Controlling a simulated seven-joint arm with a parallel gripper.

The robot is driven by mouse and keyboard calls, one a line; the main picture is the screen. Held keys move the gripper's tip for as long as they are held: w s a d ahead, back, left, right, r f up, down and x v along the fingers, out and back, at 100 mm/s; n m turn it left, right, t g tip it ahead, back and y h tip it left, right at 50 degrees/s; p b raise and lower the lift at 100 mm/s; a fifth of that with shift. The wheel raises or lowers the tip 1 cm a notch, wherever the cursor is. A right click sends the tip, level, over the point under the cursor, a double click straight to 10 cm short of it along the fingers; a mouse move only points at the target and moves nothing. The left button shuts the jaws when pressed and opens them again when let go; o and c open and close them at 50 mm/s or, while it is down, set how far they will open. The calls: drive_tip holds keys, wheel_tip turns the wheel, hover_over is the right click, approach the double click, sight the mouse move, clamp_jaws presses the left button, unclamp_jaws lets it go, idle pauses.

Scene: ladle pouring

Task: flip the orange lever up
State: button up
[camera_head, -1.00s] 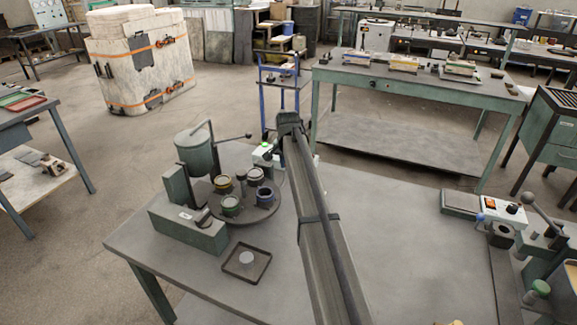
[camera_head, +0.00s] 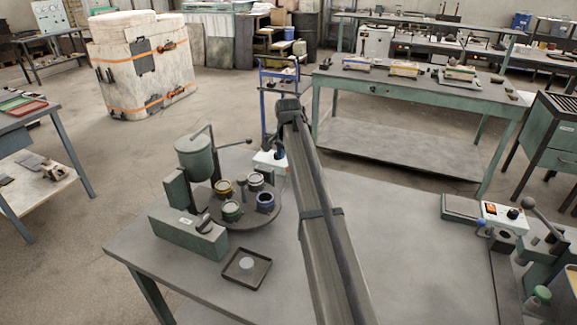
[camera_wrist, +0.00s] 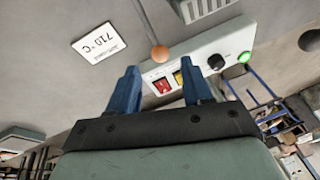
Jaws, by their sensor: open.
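A white control box (camera_wrist: 200,67) shows in the wrist view, with a red switch (camera_wrist: 161,86), a small orange-yellow switch (camera_wrist: 178,78) and a black knob. A thin rod ending in an orange-brown ball (camera_wrist: 159,53) crosses in front of the box's edge. I cannot tell for sure which of these is the orange lever. My gripper (camera_wrist: 160,67) is open, its two blue fingers apart and empty, with the switches and ball seen between them. In the head view the box (camera_head: 266,161) is partly hidden by my arm.
A lit green button (camera_wrist: 243,57) is at the box's right end. In the head view, a turntable with several cups (camera_head: 246,220), a green pot (camera_head: 196,155) and a black tray (camera_head: 246,281) stand left of my arm.

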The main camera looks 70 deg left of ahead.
drive_tip(key=v, duration=0.6)
drive_tip(key=shift+r, duration=0.45)
drive_tip(key=shift+d, duration=0.1)
